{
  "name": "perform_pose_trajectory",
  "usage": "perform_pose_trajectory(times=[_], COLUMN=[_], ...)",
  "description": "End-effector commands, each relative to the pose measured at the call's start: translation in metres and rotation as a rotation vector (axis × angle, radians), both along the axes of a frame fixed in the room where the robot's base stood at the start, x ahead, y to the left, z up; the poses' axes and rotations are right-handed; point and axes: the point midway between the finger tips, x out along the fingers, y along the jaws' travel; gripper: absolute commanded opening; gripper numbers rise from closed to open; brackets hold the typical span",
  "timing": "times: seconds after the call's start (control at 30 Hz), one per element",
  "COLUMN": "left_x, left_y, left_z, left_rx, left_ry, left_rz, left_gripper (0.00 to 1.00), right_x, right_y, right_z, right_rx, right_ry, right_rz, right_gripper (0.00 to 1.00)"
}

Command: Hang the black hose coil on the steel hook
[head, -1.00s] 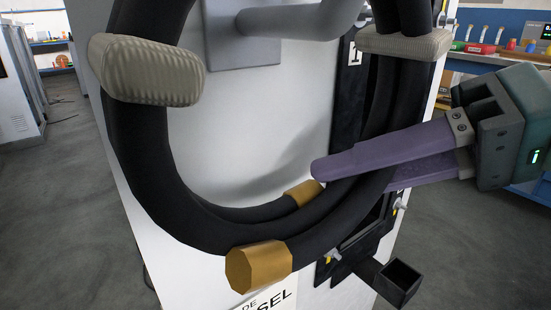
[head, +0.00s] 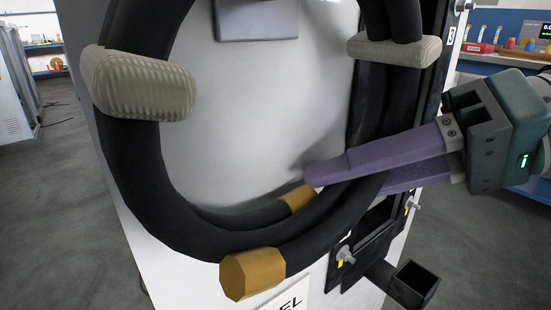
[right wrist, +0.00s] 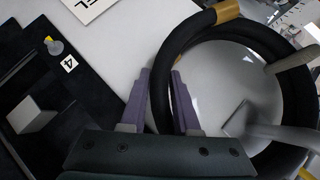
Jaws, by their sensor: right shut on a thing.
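The black hose coil (head: 145,165) hangs large in front of a white panel, with two beige ties and brass-coloured ends. My right gripper (head: 315,180) is shut on the coil's lower right side, one finger in front and one behind. In the right wrist view the hose (right wrist: 166,95) passes between the fingers (right wrist: 161,73). The steel hook's grey back plate (head: 270,20) shows through the coil at the top of the head view; its arm is out of that picture. The grey hook (right wrist: 285,136) shows inside the ring in the right wrist view. I cannot tell whether coil and hook touch. My left gripper is not in view.
The white panel (head: 240,110) stands close behind the coil. A black fixture with a small open black box (head: 413,285) juts out below my right gripper. A workbench with coloured items stands at the back right. Open floor (head: 45,210) lies left.

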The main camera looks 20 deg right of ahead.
Motion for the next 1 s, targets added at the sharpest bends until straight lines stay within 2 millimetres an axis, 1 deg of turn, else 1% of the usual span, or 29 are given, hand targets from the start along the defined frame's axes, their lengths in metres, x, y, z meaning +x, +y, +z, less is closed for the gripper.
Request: perform_pose_trajectory(times=[0.4,0.43,0.7,0.73,1.0], left_x=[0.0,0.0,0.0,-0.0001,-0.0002], left_y=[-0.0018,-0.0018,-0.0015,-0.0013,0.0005], left_z=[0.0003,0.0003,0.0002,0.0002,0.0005], left_rx=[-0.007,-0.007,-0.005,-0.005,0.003], left_ry=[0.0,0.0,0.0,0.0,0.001], left_rz=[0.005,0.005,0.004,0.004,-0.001], left_gripper=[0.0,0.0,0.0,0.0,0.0], right_x=[0.0006,0.0006,0.0003,0.0003,-0.0012], right_y=[0.0003,0.0003,0.0001,0.0001,-0.0018], right_z=[0.0018,0.0018,0.0009,0.0008,-0.0002], right_rx=[0.004,0.004,0.002,0.002,-0.003], right_ry=[-0.004,-0.004,-0.002,-0.002,0.002], right_rz=[-0.001,-0.001,-0.001,-0.001,0.0], right_gripper=[0.0,0.33,0.63,0.65,0.65])
